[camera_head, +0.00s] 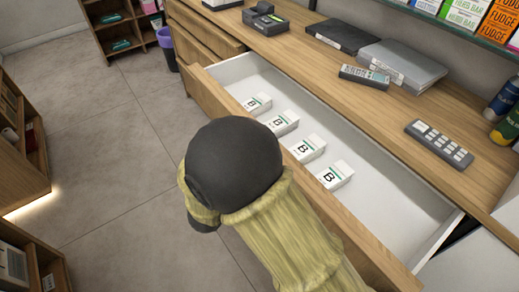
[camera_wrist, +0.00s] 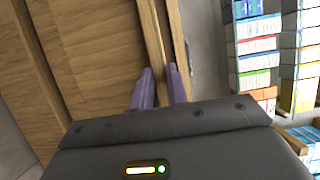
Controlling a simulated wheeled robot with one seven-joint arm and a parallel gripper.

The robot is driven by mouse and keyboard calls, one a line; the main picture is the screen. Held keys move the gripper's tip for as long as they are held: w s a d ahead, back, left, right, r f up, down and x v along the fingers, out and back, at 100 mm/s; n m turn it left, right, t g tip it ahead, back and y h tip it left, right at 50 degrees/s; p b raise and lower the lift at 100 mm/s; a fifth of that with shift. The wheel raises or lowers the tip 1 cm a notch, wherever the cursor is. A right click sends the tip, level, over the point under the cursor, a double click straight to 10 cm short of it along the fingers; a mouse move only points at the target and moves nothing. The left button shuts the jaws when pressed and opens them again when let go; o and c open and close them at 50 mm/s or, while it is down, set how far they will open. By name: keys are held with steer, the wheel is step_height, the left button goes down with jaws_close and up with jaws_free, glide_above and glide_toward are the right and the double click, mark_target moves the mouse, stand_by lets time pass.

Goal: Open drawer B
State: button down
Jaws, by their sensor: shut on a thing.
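Drawer B (camera_head: 391,199) stands pulled out from the wooden counter in the head view. Its inside is white, and several small white boxes marked "B" (camera_head: 335,175) lie in a row in it. In the wrist view, my gripper (camera_wrist: 160,76) has its two purple fingers on either side of the drawer's wooden front panel (camera_wrist: 151,35), shut on its upper edge. In the head view my dark wrist and yellow-sleeved arm hide the fingers and part of the drawer front.
Another drawer (camera_head: 205,35) is shut at upper left. A purple bin (camera_head: 168,46) stands beyond. Open floor (camera_head: 100,150) lies left, with low shelves at the edge.

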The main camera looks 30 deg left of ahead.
steer(key=c, duration=1.4)
jaws_free()
steer(key=shift+o, duration=0.2)
steer(key=s+a, duration=0.1)
steer(key=s, duration=1.6)
steer(key=shift+s+a, duration=0.15)
